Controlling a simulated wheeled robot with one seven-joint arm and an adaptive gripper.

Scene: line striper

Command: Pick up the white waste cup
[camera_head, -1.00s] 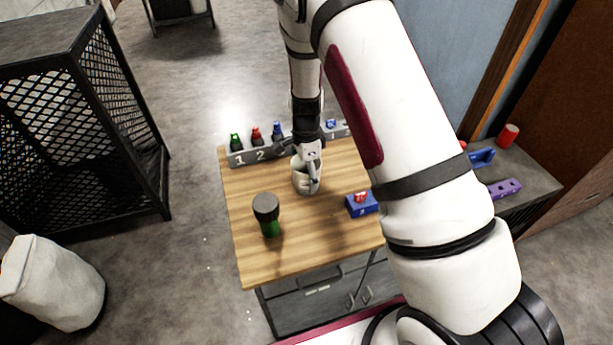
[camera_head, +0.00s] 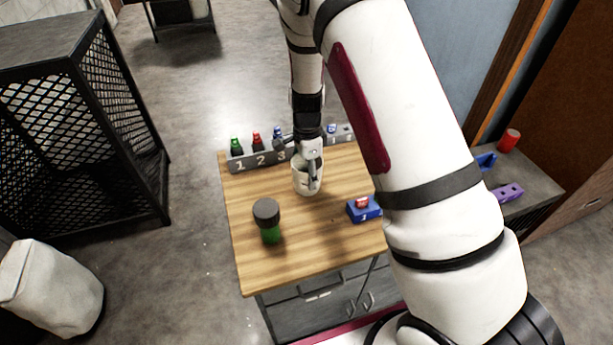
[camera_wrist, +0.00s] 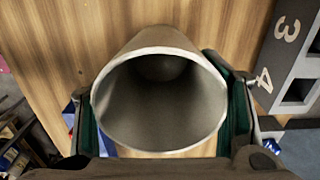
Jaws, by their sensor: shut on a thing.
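The white waste cup (camera_head: 308,184) is near the middle of the wooden table (camera_head: 290,245), in front of the numbered rack. My gripper (camera_head: 311,172) is shut on it from above. In the wrist view the cup (camera_wrist: 160,52) faces me with its open mouth and looks empty. The two green-padded fingers of my gripper (camera_wrist: 163,112) press on opposite sides of its wall. I cannot tell whether the cup's base touches the table or is slightly above it.
A grey numbered rack (camera_head: 240,164) with coloured bottles runs along the table's far edge. A green bottle with a dark top (camera_head: 267,219) stands front left of the cup. A blue block with a red piece (camera_head: 364,211) sits at its right.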

